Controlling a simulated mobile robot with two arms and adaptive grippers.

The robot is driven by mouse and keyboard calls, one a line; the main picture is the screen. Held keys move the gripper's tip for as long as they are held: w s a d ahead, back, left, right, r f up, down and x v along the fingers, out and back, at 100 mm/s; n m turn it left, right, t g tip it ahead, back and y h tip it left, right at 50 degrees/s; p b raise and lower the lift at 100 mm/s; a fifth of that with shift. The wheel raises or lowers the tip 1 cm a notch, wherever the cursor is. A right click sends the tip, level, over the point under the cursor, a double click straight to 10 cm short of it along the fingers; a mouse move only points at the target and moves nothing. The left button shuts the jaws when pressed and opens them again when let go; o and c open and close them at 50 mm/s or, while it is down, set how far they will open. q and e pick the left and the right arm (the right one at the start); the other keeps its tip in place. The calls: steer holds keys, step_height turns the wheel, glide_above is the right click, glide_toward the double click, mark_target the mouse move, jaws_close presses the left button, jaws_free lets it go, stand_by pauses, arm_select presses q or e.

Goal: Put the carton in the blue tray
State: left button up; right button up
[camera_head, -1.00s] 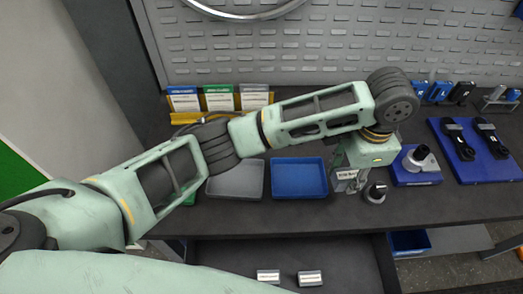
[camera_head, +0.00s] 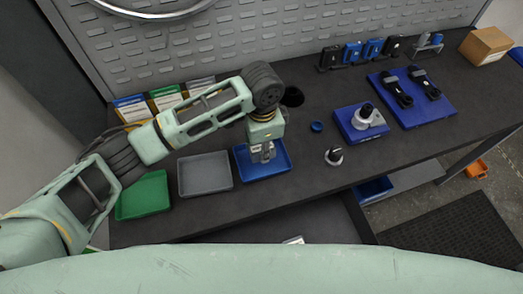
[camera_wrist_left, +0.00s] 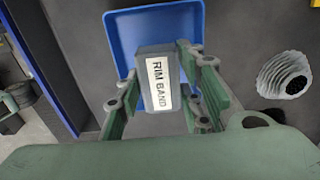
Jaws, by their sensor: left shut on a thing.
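The carton (camera_wrist_left: 158,82) is a small dark grey box with a white label reading "RIM BAND". My left gripper (camera_head: 262,154) is shut on it, with one finger on each side in the wrist view (camera_wrist_left: 160,95). The blue tray (camera_head: 281,163) is shallow and lies on the dark bench. In the head view the gripper and carton are over this tray; in the wrist view the tray (camera_wrist_left: 124,35) shows behind the carton. I cannot tell whether the carton touches the tray floor. My right gripper is not in view.
A grey tray (camera_head: 205,174) and a green tray (camera_head: 142,196) lie left of the blue one. To the right are a black knob-like part (camera_head: 333,156), a blue stand (camera_head: 360,124) and a blue board (camera_head: 414,104). A cardboard box (camera_head: 486,45) stands far right.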

arm_select(q)
step_height(320, 180, down, 3)
steer(key=shift+f+p, duration=0.2)
steer(key=shift+p, duration=0.3)
steer(key=shift+f, duration=0.15)
steer(key=o, duration=1.2)
steer(key=shift+f, duration=0.15)
step_height(320, 180, up, 12)
steer(key=shift+r+b, duration=0.2)
steer(key=shift+b, duration=0.85)
